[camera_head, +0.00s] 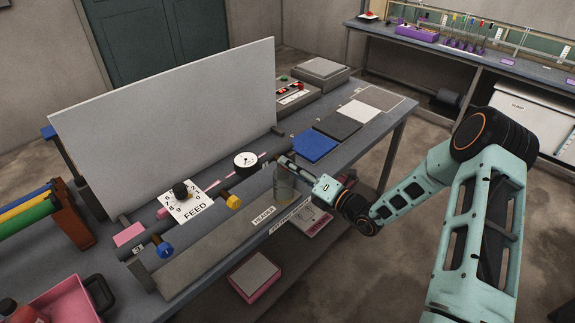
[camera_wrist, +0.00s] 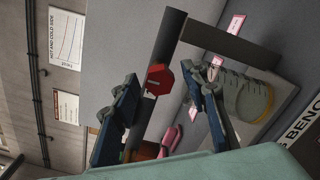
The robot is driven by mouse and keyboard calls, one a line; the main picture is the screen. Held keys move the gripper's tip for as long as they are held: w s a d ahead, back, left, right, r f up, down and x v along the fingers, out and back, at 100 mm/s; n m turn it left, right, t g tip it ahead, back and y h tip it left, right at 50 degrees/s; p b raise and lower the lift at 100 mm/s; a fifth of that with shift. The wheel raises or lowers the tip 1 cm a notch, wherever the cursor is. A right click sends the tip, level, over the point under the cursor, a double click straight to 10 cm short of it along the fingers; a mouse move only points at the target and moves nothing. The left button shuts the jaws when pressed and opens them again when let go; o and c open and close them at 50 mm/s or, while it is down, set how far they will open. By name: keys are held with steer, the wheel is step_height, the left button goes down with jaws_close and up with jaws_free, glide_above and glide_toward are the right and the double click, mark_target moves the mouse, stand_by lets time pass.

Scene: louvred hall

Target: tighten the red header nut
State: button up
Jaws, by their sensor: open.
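The red nut (camera_wrist: 160,78) is a hexagonal piece on a dark pipe (camera_wrist: 162,55) in the wrist view. It shows between and just beyond my open fingers, and I cannot tell whether either finger touches it. My gripper (camera_head: 284,160) is at the right end of the header in the head view, where it hides the red nut. In the wrist view my gripper (camera_wrist: 163,82) has one finger on each side of the nut. A blue nut (camera_head: 165,250) and a yellow nut (camera_head: 232,201) sit farther left along the header (camera_head: 195,227).
A tall grey panel (camera_head: 170,115) rises behind the header. A FEED dial plate (camera_head: 185,204) and a round gauge (camera_head: 246,160) stand between them. A blue mat (camera_head: 314,146) lies on the bench to the right.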

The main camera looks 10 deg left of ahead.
steer(key=shift+v, duration=3)
